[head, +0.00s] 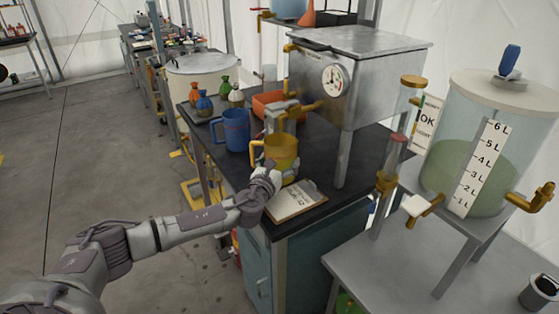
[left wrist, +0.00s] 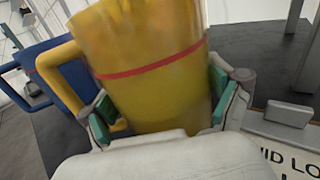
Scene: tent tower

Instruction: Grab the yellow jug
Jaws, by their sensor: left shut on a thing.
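The yellow jug (head: 281,152) stands upright on the dark bench top, with its handle on the left. My left gripper (head: 274,172) reaches it from the front. In the left wrist view the jug (left wrist: 150,70) fills the middle and shows a red line around its body. The green finger pads of my left gripper (left wrist: 160,118) press on both sides of the jug's lower body. The jug's base is hidden behind the gripper. My right gripper is not in view.
A blue jug (head: 236,130) stands just left of the yellow one. A clipboard (head: 296,201) lies in front at the bench edge. A metal tank (head: 355,75) on legs stands behind right. Small flasks (head: 205,102) and an orange bin (head: 270,104) are farther back.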

